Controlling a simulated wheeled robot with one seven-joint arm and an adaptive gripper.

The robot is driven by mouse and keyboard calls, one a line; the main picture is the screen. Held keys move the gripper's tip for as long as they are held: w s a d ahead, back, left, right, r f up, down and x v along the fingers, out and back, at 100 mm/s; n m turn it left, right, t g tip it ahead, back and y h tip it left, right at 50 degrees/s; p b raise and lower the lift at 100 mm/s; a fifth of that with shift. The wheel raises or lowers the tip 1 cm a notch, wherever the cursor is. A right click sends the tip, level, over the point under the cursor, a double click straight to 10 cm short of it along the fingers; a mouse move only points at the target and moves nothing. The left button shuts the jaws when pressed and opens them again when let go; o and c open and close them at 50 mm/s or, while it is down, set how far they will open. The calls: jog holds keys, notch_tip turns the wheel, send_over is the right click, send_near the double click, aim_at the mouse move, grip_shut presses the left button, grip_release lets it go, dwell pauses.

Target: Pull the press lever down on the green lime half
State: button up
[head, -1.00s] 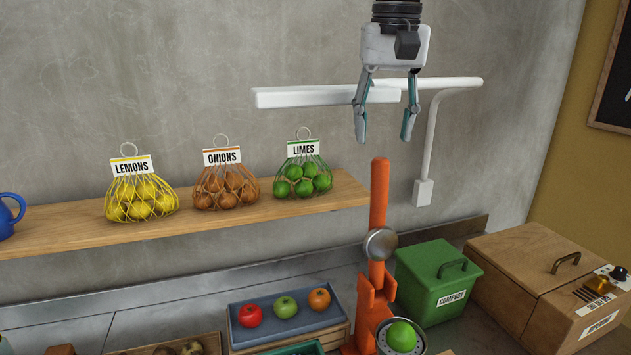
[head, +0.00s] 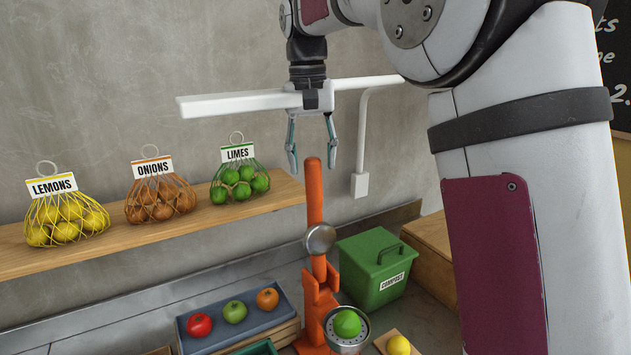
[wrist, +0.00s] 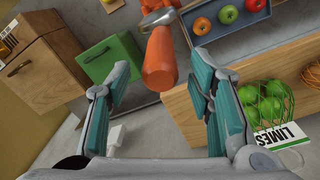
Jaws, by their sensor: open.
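The orange press (head: 307,296) stands on the counter with its lever (head: 314,190) pointing straight up. A green lime half (head: 347,323) sits in the press's metal cup (head: 347,346), below the round steel press head (head: 319,239). My gripper (head: 312,168) is open, pointing down, with its fingers to either side of the lever's top in the head view. In the wrist view the lever's end (wrist: 161,62) shows beyond and between the open fingers (wrist: 160,108). Nothing is held, and no contact with the lever shows.
A wooden shelf (head: 90,238) at left holds net bags of lemons (head: 66,215), onions (head: 160,205) and limes (head: 240,186). A green compost bin (head: 372,268) stands right of the press. A blue tray (head: 250,335) with fruit is left. A lemon (head: 398,345) lies at front right.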

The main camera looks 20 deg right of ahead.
aim_at(314, 184)
notch_tip(314, 184, down, 6)
jog(key=shift+d+r+p, duration=0.1)
jog(key=shift+d+p, duration=0.05)
jog(key=shift+p, duration=0.5)
grip_shut()
